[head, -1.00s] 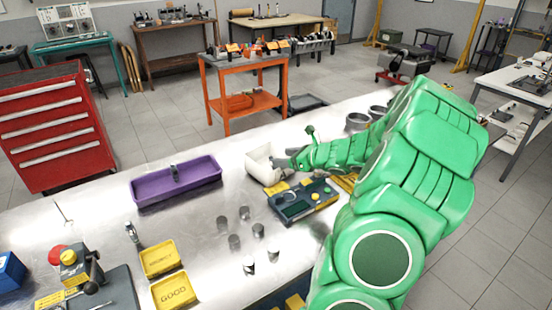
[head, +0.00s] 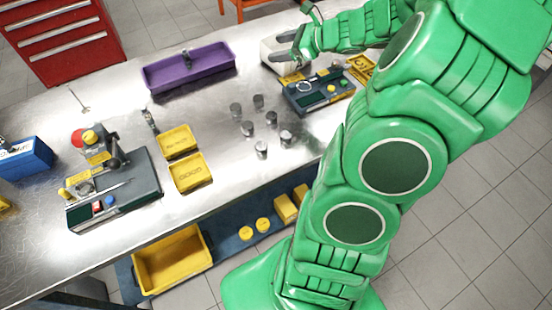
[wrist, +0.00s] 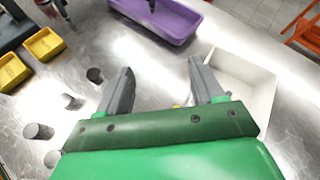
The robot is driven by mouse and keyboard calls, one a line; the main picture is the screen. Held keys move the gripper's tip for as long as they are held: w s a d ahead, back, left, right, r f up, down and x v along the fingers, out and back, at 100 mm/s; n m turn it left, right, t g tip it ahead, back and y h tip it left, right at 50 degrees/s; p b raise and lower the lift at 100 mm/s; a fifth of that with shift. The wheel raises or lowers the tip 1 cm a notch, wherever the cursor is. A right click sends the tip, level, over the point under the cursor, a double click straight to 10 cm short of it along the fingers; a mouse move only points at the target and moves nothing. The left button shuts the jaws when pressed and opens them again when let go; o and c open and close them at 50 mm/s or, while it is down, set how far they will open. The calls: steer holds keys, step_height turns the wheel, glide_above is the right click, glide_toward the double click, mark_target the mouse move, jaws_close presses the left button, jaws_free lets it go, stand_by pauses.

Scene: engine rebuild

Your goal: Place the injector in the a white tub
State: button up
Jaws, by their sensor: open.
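The white tub (head: 268,52) stands on the metal bench, partly hidden behind my gripper (head: 296,46) in the head view. In the wrist view the tub (wrist: 262,82) lies just right of my open gripper (wrist: 160,75); the part of its inside that shows looks empty. Nothing shows between the fingers. A slim dark-and-metal part, which may be the injector (head: 150,121), stands beside the yellow trays. Another slim part (head: 187,60) stands in the purple bin (head: 190,76); I cannot tell for sure which is the injector.
Several metal cylinders (head: 247,128) stand mid-bench. Yellow trays (head: 189,171), a dark fixture (head: 115,190) and a blue box (head: 25,158) are to the left. A grey-green device (head: 318,92) sits close to the tub. Bare bench lies between the purple bin and the cylinders.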

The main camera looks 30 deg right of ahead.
steer(key=s+a+r+n+g, duration=0.1)
steer(key=s+a+n+g, duration=0.15)
steer(key=a, duration=0.25)
steer(key=s+a+r+n+g+y, duration=0.1)
steer(key=a+n, duration=0.2)
steer(key=a, duration=0.2)
steer(key=s+a+r+n+g, duration=0.1)
steer(key=s+a+n, duration=0.15)
steer(key=a, duration=0.35)
steer(key=s+a+n+g+h, duration=0.2)
steer(key=s+a+n+g, duration=0.4)
steer(key=s+a+n, duration=0.6)
steer(key=s+d+n+h, duration=0.3)
steer(key=s, duration=0.5)
steer(key=s+d+r+n+g+h, duration=0.1)
steer(key=s+d+n+h, duration=0.2)
steer(key=s, duration=0.6)
steer(key=shift+h, duration=0.3)
